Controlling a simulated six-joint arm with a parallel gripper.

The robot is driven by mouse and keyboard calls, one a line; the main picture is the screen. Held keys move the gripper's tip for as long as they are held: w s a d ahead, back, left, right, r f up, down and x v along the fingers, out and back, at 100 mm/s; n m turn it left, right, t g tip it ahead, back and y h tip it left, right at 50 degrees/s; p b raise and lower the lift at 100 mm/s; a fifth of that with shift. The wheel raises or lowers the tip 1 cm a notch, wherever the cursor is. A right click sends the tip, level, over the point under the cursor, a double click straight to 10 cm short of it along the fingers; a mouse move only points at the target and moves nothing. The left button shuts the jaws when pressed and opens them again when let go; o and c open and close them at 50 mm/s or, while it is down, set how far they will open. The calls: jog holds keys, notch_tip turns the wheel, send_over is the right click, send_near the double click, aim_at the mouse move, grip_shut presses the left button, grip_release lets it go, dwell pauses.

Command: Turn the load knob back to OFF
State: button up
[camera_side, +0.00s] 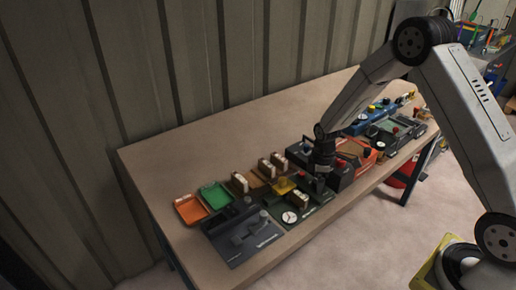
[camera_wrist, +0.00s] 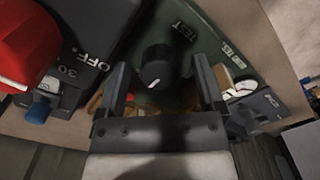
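In the wrist view a round black knob (camera_wrist: 156,66) with a short white mark stands on a green panel (camera_wrist: 205,18), near a TEST label. The mark is on the knob's lower side in the picture. My gripper (camera_wrist: 160,70) is open, its fingers on either side of the knob with visible gaps. In the side view my gripper (camera_side: 322,167) points down over the green panel (camera_side: 316,196), and hides the knob. An OFF marking (camera_wrist: 92,56) and a 30 show on the dark box (camera_wrist: 100,25) at left. I cannot tell which control they belong to.
In the side view, orange (camera_side: 190,210) and green (camera_side: 215,195) trays and several devices crowd the table. The table's back left is clear.

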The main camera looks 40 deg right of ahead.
jog(key=shift+r, duration=0.1)
jog(key=shift+r, duration=3.85)
jog(key=s+a+r+m+t, duration=0.1)
jog(key=s+a+r+m, duration=0.1)
jog(key=s+a+m, duration=0.2)
jog(key=s+a+r+m+t, duration=0.1)
jog(key=s+a+r+m, duration=0.2)
jog(key=s, duration=0.8)
jog(key=shift+a+r+m+t, duration=0.3)
jog(key=shift+a+r+m, duration=0.05)
jog(key=shift+a+m, duration=0.75)
